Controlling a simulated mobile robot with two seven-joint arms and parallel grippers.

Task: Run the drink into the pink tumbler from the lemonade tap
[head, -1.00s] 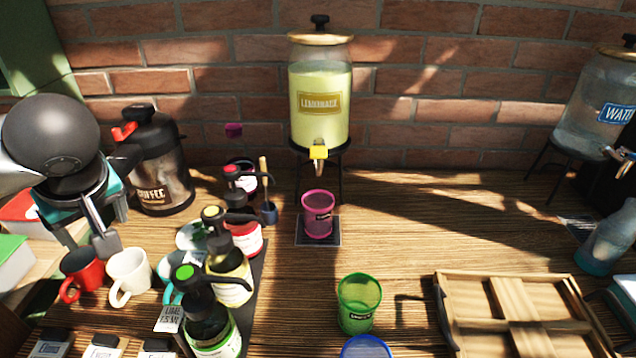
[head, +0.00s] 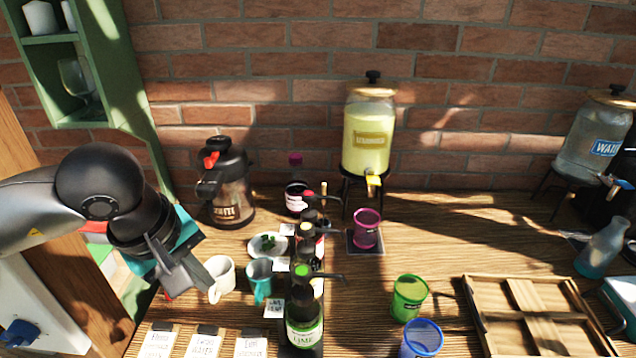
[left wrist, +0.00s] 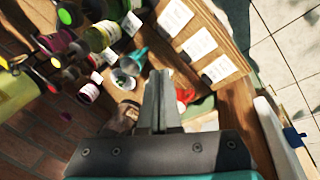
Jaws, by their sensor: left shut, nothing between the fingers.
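The pink tumbler (head: 366,230) stands upright on a dark square mat (head: 352,248) below the lemonade dispenser (head: 369,140). The dispenser is a glass jar of pale yellow drink on a black stand. Its tap has a yellow lever (head: 374,181) just above the tumbler. I see no stream, and the tumbler's contents are unclear. My left gripper (head: 188,284) is shut and empty beside the cream mug (head: 219,276), well left of the tap. Its closed fingers also show in the left wrist view (left wrist: 160,78). My right gripper is out of view.
Several pump bottles (head: 304,318) stand between my left gripper and the tumbler. A coffee urn (head: 228,190) is behind. A green tumbler (head: 409,297) and a blue one (head: 421,338) stand in front, with a wooden tray (head: 535,320) at right. A water dispenser (head: 597,140) is far right.

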